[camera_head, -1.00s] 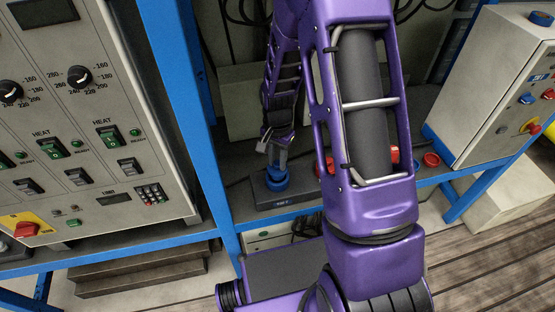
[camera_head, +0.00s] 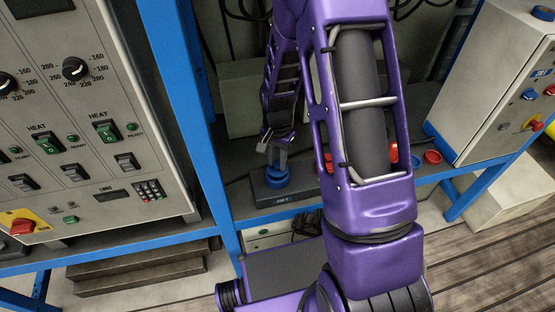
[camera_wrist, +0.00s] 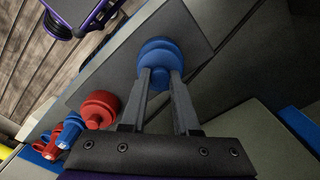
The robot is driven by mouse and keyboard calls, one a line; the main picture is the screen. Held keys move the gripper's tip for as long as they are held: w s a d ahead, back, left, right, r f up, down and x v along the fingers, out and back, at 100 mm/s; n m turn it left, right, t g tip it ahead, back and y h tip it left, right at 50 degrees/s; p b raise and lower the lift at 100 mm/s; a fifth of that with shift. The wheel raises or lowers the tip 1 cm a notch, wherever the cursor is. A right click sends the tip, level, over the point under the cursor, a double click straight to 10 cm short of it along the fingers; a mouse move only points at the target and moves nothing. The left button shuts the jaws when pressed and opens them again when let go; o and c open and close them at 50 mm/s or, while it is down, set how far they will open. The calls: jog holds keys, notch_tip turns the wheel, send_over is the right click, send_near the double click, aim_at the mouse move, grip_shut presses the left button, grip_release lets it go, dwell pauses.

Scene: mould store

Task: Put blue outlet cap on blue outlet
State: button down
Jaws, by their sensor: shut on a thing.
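My gripper (camera_head: 277,158) points down over a dark base block (camera_head: 262,199) on the shelf, where the blue parts stand. In the wrist view its two fingers (camera_wrist: 160,80) are closed about the near part of a blue ribbed round piece, the blue outlet cap (camera_wrist: 160,58). A wider blue ring, the blue outlet (camera_head: 277,184), is directly beneath it on the block. The cap and outlet look in line and touching or nearly so; I cannot tell whether the cap is fully seated. The fingers hide part of the cap.
In the wrist view a red round fitting (camera_wrist: 100,108) stands left of the fingers, with smaller blue and red pieces beyond. In the head view, a blue frame post (camera_head: 190,110) and control panel (camera_head: 85,180) stand left, and a grey switch box (camera_head: 485,100) right.

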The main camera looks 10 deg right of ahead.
jog(key=shift+f+b, duration=0.65)
jog(key=shift+f, duration=0.15)
dwell(0.5)
jog(key=shift+c, duration=0.9)
grip_release()
jog(key=shift+r+p, duration=2.65)
jog(key=shift+r, duration=1.15)
